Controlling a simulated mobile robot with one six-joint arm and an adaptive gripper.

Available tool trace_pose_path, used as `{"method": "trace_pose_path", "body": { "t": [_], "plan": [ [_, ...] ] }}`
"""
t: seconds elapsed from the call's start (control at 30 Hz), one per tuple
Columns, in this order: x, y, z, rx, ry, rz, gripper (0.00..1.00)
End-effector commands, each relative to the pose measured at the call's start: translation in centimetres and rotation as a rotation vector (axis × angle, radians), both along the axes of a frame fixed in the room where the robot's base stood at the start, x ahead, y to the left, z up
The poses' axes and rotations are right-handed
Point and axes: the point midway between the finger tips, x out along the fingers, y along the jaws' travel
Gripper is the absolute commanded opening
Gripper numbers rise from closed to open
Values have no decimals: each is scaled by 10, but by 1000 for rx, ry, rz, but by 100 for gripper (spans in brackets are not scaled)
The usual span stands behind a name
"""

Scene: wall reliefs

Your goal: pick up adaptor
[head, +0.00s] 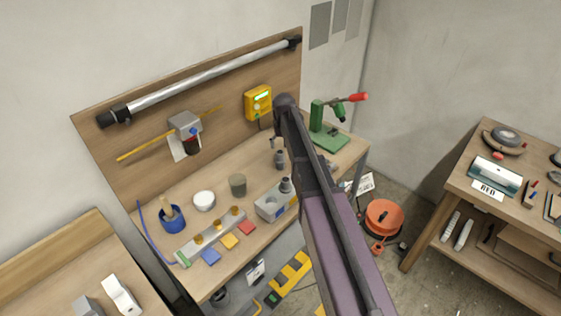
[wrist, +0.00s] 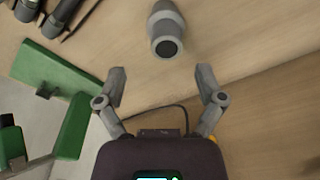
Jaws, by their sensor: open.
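A grey stepped cylindrical piece with a dark round end, which looks like the adaptor (wrist: 165,30), is at the top middle of the wrist view, over the wooden bench. My gripper (wrist: 161,82) is open and empty below it in that picture, its two fingers apart and not touching it. In the head view a small grey piece that seems to be the same adaptor (head: 280,159) stands on the bench beside my arm. My gripper is mostly hidden behind my arm there.
A green stand (head: 328,138) with a red handle is right of my arm; its green parts (wrist: 50,75) show at left in the wrist view. A grey block (head: 268,207) with another grey fitting, a dark cup (head: 238,185) and a white bowl (head: 204,200) are nearby.

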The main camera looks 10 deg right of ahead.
Motion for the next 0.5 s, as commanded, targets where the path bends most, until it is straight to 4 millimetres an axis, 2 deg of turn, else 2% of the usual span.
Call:
{"method": "trace_pose_path", "body": {
  "t": [0.5],
  "plan": [
    [4,7,-39,0,0,0,88]
  ]
}}
